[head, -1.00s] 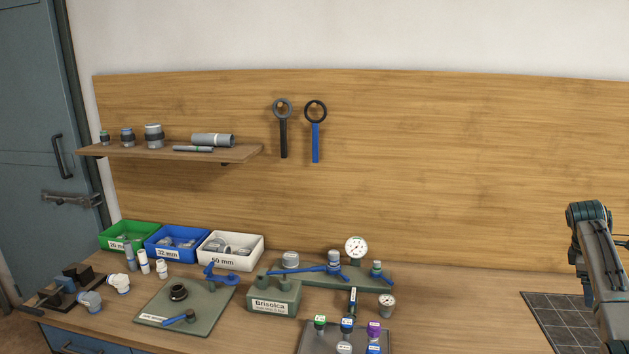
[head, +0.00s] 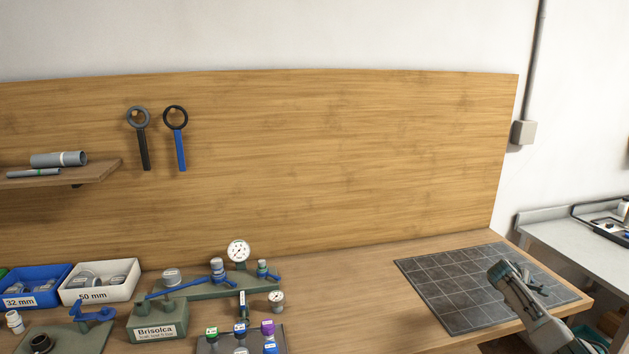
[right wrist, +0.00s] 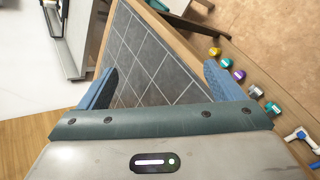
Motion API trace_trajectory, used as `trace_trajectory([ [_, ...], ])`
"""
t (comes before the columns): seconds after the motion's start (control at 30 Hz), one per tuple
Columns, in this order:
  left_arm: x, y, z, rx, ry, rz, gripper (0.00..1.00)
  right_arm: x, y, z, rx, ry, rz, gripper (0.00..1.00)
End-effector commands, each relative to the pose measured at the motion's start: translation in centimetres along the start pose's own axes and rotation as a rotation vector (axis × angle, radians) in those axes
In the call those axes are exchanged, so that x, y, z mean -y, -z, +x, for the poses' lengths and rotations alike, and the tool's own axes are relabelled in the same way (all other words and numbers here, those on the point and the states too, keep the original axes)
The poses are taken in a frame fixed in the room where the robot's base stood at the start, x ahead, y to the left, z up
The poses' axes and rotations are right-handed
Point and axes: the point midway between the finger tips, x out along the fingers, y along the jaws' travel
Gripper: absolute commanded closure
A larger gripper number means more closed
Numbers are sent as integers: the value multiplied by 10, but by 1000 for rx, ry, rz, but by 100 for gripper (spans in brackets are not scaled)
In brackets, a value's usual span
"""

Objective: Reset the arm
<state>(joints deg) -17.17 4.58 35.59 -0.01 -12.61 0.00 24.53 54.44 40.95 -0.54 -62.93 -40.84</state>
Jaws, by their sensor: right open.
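My right arm comes in at the bottom right of the head view, with its gripper (head: 537,284) over the right part of a dark tiled mat (head: 430,292). In the right wrist view the two blue fingers of the right gripper (right wrist: 162,80) stand wide apart. Nothing is between them, and the tiled mat (right wrist: 150,60) shows beyond. My left gripper is in neither view.
On the bench are a manifold with a gauge (head: 238,251), a Brisolca block (head: 159,320), a white 50 mm bin (head: 98,296) and a rack of coloured caps (head: 272,343). Two ring wrenches (head: 180,150) hang on the board. Bench between manifold and mat is clear.

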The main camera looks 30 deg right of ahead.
Motion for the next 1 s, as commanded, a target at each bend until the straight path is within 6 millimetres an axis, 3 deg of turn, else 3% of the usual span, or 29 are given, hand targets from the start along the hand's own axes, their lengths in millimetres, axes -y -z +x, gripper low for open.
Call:
trace_trajectory([
  [0.03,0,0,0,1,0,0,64,20,-10,21,-3,-27,0,13],
  [0.2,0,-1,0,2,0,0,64,77,-41,78,-70,-107,36,13],
  [0.4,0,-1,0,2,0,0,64,140,-90,126,-176,-142,72,13],
  [0.73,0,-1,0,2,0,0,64,211,-165,162,-313,-104,114,13],
  [1.0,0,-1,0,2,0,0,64,344,-142,162,-330,45,159,13],
])
